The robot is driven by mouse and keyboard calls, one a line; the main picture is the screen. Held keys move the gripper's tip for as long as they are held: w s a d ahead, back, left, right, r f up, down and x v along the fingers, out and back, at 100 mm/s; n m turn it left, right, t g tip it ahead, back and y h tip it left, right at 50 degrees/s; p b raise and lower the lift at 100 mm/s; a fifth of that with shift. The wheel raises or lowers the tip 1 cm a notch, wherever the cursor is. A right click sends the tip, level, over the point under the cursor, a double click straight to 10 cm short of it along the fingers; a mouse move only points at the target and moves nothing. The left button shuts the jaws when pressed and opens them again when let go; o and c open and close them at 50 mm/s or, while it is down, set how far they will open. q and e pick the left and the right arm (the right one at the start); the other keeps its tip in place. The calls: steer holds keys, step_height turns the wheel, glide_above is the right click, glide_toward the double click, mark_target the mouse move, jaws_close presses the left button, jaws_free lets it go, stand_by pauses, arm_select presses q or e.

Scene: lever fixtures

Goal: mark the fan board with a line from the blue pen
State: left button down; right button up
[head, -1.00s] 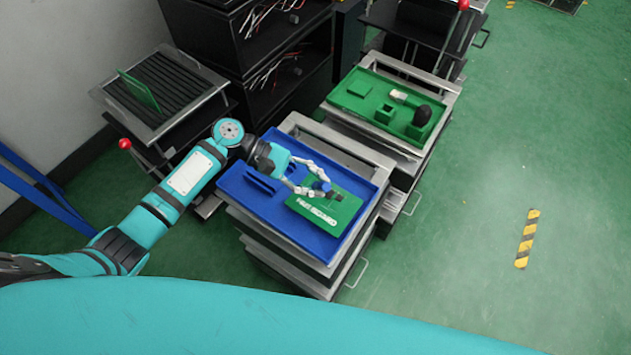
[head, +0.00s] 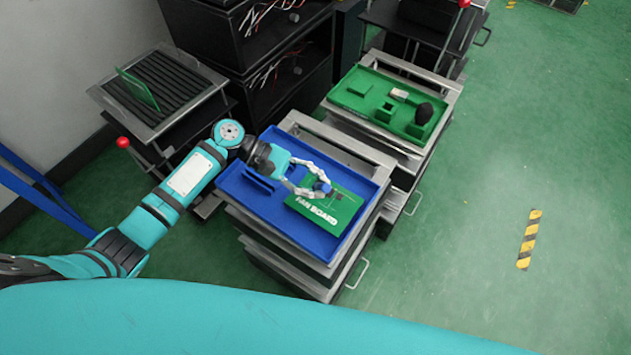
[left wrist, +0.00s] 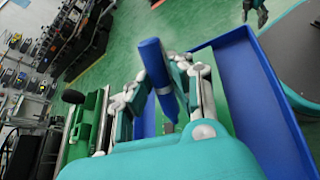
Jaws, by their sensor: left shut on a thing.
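The green fan board (head: 318,218) lies in the blue tray (head: 262,214), with white lettering along its near edge and a small dark marking near its middle. My left gripper (head: 320,189) is over the board's far left part, shut on the blue pen (head: 323,186). In the left wrist view the pen (left wrist: 154,68) is a thick blue stick, tilted, between the two jointed fingers (left wrist: 160,92). Whether its tip touches the board is hidden. What looks like my right gripper (left wrist: 258,10) shows small at the top of the left wrist view; its fingers are too small to judge.
A blue slotted holder (head: 260,184) stands in the tray's left part. Behind to the right, a green tray (head: 360,103) holds small blocks and a dark rounded thing (head: 424,113). A rack with a green board (head: 138,90) stands at the left.

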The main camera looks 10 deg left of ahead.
arm_select(q)
steer(key=shift+f+b, duration=0.35)
steer(key=shift+f, duration=0.35)
